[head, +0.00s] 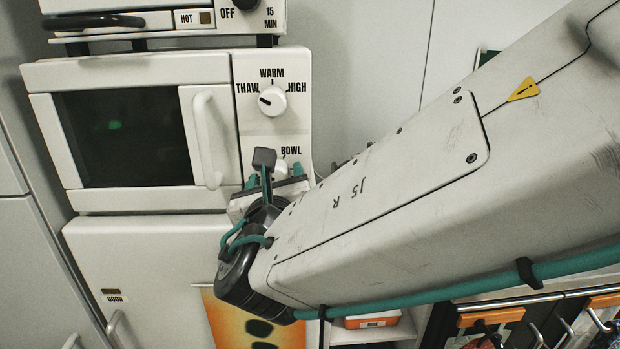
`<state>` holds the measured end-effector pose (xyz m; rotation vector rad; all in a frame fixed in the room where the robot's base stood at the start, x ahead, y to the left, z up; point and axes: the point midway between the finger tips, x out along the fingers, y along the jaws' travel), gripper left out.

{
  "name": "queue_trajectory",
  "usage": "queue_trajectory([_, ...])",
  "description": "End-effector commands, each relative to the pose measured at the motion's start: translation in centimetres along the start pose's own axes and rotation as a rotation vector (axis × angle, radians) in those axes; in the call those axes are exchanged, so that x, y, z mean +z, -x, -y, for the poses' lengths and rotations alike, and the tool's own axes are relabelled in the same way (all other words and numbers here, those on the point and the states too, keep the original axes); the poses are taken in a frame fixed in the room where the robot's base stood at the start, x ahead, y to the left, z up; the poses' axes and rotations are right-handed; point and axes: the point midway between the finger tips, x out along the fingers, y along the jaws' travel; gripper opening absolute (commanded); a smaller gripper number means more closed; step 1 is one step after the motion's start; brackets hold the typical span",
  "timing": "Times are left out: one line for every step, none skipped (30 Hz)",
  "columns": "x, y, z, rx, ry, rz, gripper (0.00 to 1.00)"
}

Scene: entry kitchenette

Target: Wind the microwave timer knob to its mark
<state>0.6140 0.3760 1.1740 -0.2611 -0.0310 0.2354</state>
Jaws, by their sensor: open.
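The white microwave (218,62) stands on a pale cabinet, its door shut and its window dark. Its upper knob (272,101) is round and white, with THAW, WARM and HIGH around it; its dark pointer line points left, toward THAW. A lower knob (281,167) is partly hidden behind my gripper, with the word BOWL (291,151) at its upper right. I cannot see its pointer or its other marks. My gripper (275,177) is open, with teal fingertips on either side of the lower knob. I cannot tell whether they touch it.
The microwave door handle (207,138) sticks out just left of my gripper. A small oven (160,18) with OFF and 15 MIN marks stands above. An orange dotted towel (226,318) hangs below. Hooks and orange-tagged items (490,317) are at lower right.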

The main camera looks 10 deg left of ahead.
Motion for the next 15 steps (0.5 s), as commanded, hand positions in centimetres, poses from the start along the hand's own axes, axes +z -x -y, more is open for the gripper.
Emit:
queue_trajectory([-0.02,-0.08,0.02,0.0,0.0,0.0,0.58])
queue_trajectory([-0.02,-0.1,0.02,0.0,0.0,0.0,0.58])
queue_trajectory([-0.01,-0.11,0.02,0.0,0.0,0.0,0.58])
queue_trajectory([-0.01,-0.1,0.02,0.0,0.0,0.0,0.58])
queue_trajectory([-0.01,-0.1,0.02,0.0,0.0,0.0,0.58])
queue_trajectory([-0.01,-0.09,0.02,0.0,0.0,0.0,0.58])
queue_trajectory([-0.01,-0.09,0.02,-0.001,0.0,0.0,0.58])
queue_trajectory([-0.01,-0.09,0.02,-0.001,-0.001,0.0,0.55])
queue_trajectory([-0.01,-0.08,0.02,-0.001,-0.001,0.0,0.44])
queue_trajectory([-0.01,-0.08,0.02,-0.001,-0.001,0.0,0.36])
queue_trajectory([-0.01,-0.08,0.03,-0.001,-0.001,0.0,0.28])
queue_trajectory([0.0,-0.07,0.03,-0.001,-0.001,0.0,0.16])
queue_trajectory([-0.01,-0.07,0.03,-0.001,-0.001,0.0,0.09])
queue_trajectory([0.0,-0.07,0.03,-0.001,-0.001,0.0,0.09])
queue_trajectory([-0.01,-0.07,0.03,-0.001,-0.001,0.0,0.09])
